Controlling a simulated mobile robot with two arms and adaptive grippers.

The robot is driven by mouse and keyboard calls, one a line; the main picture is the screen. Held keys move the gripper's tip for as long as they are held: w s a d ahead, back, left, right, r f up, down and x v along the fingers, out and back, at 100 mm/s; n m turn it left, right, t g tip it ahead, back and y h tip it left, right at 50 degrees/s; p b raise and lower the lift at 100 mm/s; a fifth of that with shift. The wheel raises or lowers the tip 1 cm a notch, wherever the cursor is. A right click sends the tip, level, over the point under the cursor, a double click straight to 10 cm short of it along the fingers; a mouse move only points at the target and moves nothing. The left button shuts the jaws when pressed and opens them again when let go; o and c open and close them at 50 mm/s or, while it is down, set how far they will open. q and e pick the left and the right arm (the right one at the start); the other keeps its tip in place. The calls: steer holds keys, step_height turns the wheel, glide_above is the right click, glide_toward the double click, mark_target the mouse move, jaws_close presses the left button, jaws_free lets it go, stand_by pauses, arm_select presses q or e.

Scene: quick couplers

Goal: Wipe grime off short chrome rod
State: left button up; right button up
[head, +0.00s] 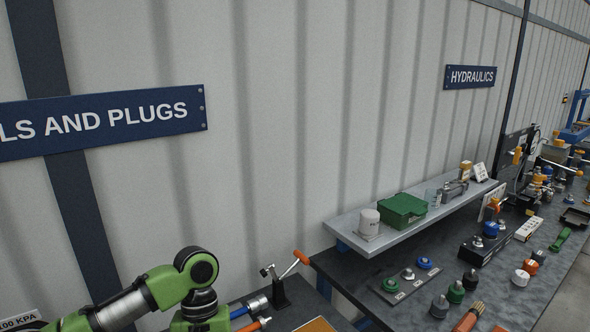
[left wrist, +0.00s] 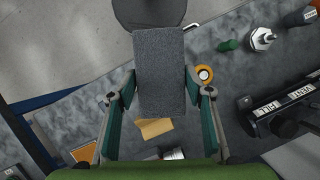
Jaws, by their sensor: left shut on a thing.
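My left gripper (left wrist: 160,97) is shut on a grey rectangular pad (left wrist: 160,75) with a rough, speckled face. The pad stands out between the two green-and-grey fingers, above the bench top. A dark rounded thing (left wrist: 148,12) shows just beyond the pad's far end; I cannot tell whether they touch. I cannot make out a short chrome rod for certain in either view. In the head view my green left arm comes in at the bottom left, and its gripper is below the picture. My right gripper is in neither view.
A dark clamp with an orange handle (head: 283,288) stands on the bench by my arm. In the wrist view lie a metal hex fitting (left wrist: 262,38), an orange ring (left wrist: 204,73), a tan block (left wrist: 155,128) and a dark labelled block (left wrist: 287,105). A raised shelf (head: 390,238) runs along the wall.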

arm_select(q)
steer(key=s+a+r+m+b, duration=0.2)
steer(key=s+a+b, duration=0.1)
steer(key=s, duration=0.4)
steer(key=shift+a+y, duration=0.35)
steer(key=shift+y, duration=0.05)
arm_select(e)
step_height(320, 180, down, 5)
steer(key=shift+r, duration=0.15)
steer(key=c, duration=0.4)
arm_select(q)
steer(key=shift+s, duration=0.15)
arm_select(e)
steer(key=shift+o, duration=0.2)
